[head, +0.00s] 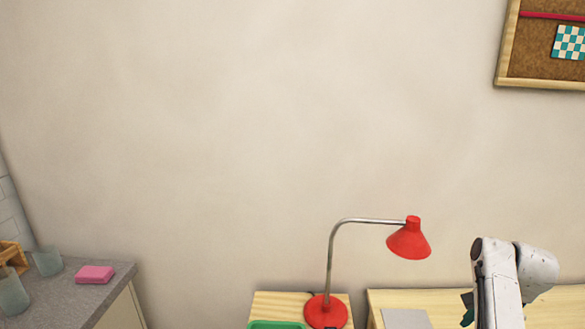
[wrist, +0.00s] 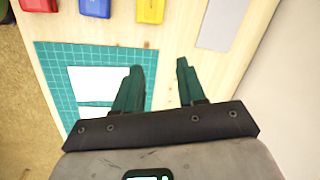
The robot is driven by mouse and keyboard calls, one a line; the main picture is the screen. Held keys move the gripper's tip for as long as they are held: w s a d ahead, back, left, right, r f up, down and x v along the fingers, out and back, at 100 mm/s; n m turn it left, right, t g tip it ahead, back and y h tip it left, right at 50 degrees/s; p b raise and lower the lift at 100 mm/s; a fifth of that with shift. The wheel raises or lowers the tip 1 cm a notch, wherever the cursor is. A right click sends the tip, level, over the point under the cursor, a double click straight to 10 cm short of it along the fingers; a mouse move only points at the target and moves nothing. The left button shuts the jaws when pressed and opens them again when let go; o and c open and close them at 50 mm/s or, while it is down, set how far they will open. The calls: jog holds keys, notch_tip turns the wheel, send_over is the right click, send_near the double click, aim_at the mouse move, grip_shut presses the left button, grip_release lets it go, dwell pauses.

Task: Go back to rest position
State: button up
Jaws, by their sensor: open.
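My gripper (wrist: 160,80) shows in the wrist view with its two dark green fingers apart and nothing between them. It is above a wooden desk (wrist: 172,60). In the head view my arm stands at the lower right, over the desk (head: 450,299), and the fingers are mostly hidden or cut off by the frame edge. Below the left finger in the wrist view lies a green gridded mat (wrist: 52,60) with white paper (wrist: 98,78) on it. A red inkpad (wrist: 40,4), a blue one (wrist: 95,7) and a yellow one (wrist: 150,10) sit at the top edge.
A red lamp (head: 409,240) stands on a wooden surface left of my arm, beside a green tray (head: 276,325). A grey sheet (head: 405,318) lies on the desk. A counter at far left holds a pink sponge (head: 95,274) and glasses. A corkboard (head: 535,83) hangs at upper right.

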jog(key=s+a+f+n, duration=0.2)
jog(key=s+f, duration=0.2)
jog(key=s, duration=0.2)
jog(key=s+a+f+n+h, duration=0.1)
jog(key=s+f+n, duration=0.1)
jog(key=s+f, duration=0.2)
jog(key=s+a+f+n, duration=0.2)
jog(key=s+f, duration=0.2)
jog(key=s, duration=0.3)
jog(key=shift+s+a+f+g+h, duration=0.2)
jog(key=shift+s+a+g+h, duration=0.1)
jog(key=shift+s, duration=0.05)
jog(key=s+a+n, duration=0.4)
jog(key=s, duration=0.6)
jog(key=s+a+n, duration=0.4)
jog(key=s+a, duration=0.1)
jog(key=s, duration=0.6)
jog(key=shift+a+r, duration=0.2)
jog(key=shift+r, duration=0.1)
jog(key=shift+s, duration=0.1)
